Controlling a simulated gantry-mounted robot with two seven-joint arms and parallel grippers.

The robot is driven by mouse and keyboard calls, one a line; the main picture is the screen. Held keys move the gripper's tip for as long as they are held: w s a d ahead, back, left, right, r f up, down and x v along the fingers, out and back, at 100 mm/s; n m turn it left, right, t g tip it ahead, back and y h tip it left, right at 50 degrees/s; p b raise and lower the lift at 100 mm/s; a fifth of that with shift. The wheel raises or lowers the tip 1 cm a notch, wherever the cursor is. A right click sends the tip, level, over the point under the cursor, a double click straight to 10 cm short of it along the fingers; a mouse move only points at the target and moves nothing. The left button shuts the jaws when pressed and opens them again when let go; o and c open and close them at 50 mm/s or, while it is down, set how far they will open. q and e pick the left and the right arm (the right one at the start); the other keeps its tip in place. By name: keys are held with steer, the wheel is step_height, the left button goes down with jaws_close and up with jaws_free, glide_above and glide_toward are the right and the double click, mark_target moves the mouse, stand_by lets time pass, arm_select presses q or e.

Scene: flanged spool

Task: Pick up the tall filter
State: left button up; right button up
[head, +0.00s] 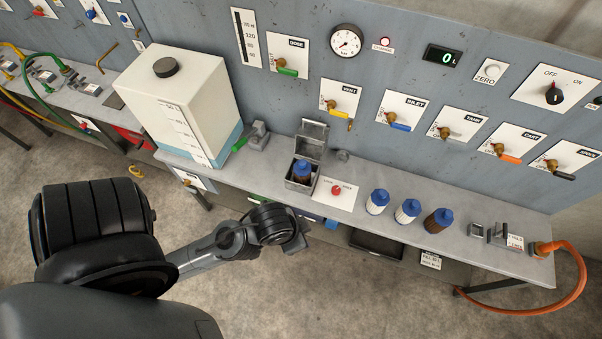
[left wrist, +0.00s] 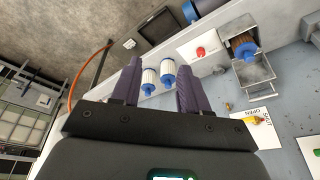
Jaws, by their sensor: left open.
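Three blue-capped filters stand in a row on the bench: a white one (head: 377,203), a second white one (head: 407,212) and a brown one (head: 437,222). I cannot tell clearly which is tallest. Another brown filter with a blue cap (head: 302,171) sits in an open metal housing (head: 300,186). My left gripper (head: 300,233) hangs near the bench's front edge, left of the row and apart from it. In the left wrist view its fingers (left wrist: 160,85) are open and empty, and two white filters (left wrist: 149,78) (left wrist: 168,74) show beyond the gap. My right gripper is out of view.
A white tank (head: 180,100) stands at the bench's left. A plate with a red button (head: 336,190) lies between the housing and the row. Small metal fittings (head: 477,231) and an orange hose (head: 580,280) are at the right. Valve panels line the wall behind.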

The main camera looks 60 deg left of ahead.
arm_select(q)
steer(key=o, duration=0.9)
